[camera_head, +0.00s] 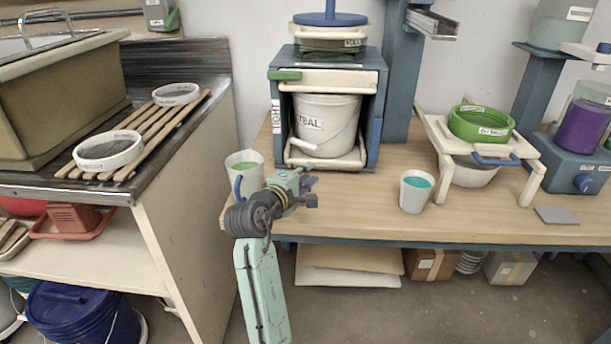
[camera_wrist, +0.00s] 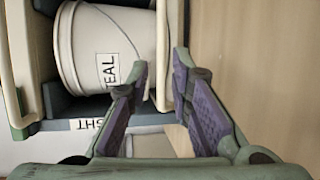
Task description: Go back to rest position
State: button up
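My gripper (camera_head: 309,184) is above the front left part of the wooden table, in front of the blue-grey cabinet (camera_head: 375,100). In the wrist view its two purple-padded fingers (camera_wrist: 160,100) are apart with nothing between them. A white bucket labelled TEAL (camera_head: 326,135) stands inside the cabinet, beyond the fingers; it also shows in the wrist view (camera_wrist: 95,45). A cup with green glaze (camera_head: 243,170) stands just left of my gripper, partly hidden by my arm. A cup with teal glaze (camera_head: 416,191) stands to the right.
A green-rimmed sieve (camera_head: 481,125) sits on a cream stand (camera_head: 532,160) at right. A mixer with a purple jar (camera_head: 583,122) is at far right. A counter (camera_head: 65,185) with a slatted rack stands left. The table (camera_head: 360,215) is bare between the cups.

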jog(key=shift+s+a, duration=0.1)
jog(key=shift+s, duration=0.15)
